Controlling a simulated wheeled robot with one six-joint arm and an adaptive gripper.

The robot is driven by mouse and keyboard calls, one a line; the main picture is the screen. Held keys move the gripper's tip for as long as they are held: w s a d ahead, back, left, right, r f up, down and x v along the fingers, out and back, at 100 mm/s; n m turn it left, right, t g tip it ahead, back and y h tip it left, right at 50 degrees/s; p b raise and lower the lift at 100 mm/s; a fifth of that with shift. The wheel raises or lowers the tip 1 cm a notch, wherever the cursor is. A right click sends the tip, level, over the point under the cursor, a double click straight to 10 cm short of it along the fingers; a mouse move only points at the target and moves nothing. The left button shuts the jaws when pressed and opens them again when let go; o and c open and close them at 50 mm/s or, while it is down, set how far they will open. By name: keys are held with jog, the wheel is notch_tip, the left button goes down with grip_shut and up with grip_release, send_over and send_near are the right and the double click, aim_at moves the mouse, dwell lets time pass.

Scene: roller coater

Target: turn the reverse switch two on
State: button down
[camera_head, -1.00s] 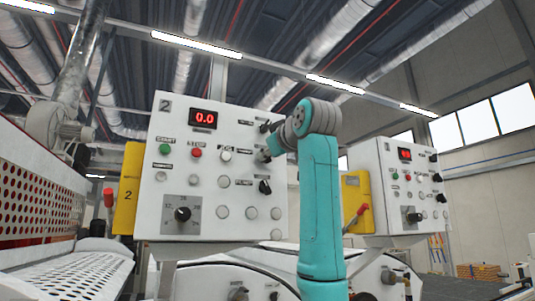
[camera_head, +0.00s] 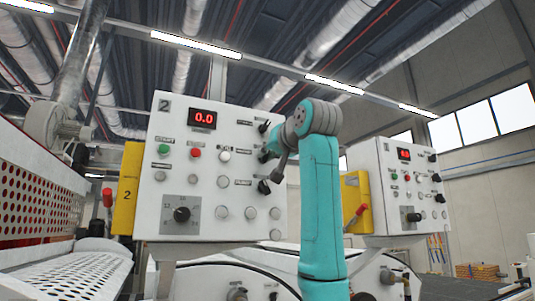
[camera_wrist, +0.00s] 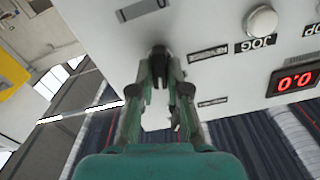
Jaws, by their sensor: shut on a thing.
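Panel 2 (camera_head: 160,215) is a white control box with a red display reading 0.0. Black switches stand in its right column: an upper one (camera_head: 264,127), a middle one (camera_head: 264,156) and a lower one (camera_head: 264,187). My gripper (camera_wrist: 158,72) is shut on the middle black switch, which shows at its fingertips in the wrist view (camera_wrist: 158,50). In the head view the gripper (camera_head: 278,165) partly covers this switch, with a finger hanging down beside it. The switch labels are too small or blurred to read.
A round white JOG button (camera_wrist: 262,20) and the red display (camera_wrist: 295,80) are beside the gripper. A dark selector dial (camera_head: 182,214) is lower left on the panel. A second, similar panel (camera_head: 395,225) stands to the right behind my arm.

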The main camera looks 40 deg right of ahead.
jog(key=shift+m, duration=1.3)
jog(key=c, duration=1.1)
grip_release()
jog(key=shift+c, duration=0.2)
jog(key=v, duration=1.2)
